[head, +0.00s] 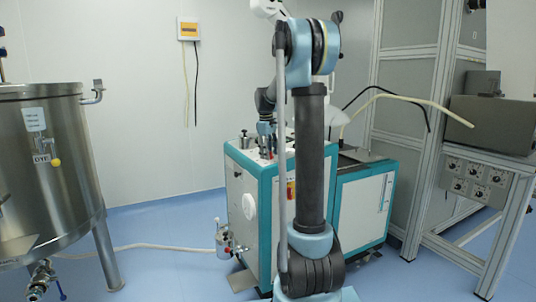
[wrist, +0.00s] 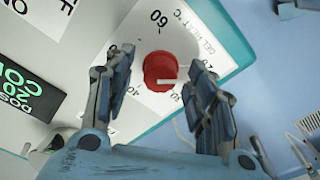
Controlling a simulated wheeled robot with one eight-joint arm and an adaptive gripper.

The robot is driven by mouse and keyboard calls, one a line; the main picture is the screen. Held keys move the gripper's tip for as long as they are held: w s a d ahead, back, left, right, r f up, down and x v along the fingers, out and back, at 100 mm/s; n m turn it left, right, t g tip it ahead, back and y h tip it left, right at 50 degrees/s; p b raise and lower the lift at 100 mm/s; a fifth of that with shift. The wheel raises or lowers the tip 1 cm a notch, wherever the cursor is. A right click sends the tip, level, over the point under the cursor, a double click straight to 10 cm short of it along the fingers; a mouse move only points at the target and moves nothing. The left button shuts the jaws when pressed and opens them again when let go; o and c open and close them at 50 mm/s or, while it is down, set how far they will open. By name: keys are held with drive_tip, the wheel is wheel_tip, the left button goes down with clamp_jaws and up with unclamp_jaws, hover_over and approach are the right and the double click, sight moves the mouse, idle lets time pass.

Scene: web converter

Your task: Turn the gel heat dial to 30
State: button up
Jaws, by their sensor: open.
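The red gel heat dial (wrist: 160,70) shows in the wrist view on a white label (wrist: 156,18) reading "GEL HEAT °C". A pale pointer mark lies at the dial's lower right edge. My gripper (wrist: 160,68) is open, one finger on each side of the dial, with gaps visible. Whether the fingertips are level with the dial is unclear. In the head view my gripper (head: 266,142) is over the top of the white-and-teal machine (head: 250,172); the dial cannot be made out there.
A black display with green text (wrist: 27,88) lies left of the dial in the wrist view. In the head view, a steel tank (head: 50,170) stands left and a metal frame with a knob panel (head: 475,182) stands right.

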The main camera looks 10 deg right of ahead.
drive_tip(key=c, duration=1.1)
drive_tip(key=shift+m, duration=0.3)
drive_tip(key=m, duration=0.5)
drive_tip(key=shift+m+h, duration=0.3)
drive_tip(key=m, duration=0.7)
drive_tip(key=shift+a+h, duration=0.1)
drive_tip(key=shift+h, duration=0.2)
drive_tip(key=o, duration=1.1)
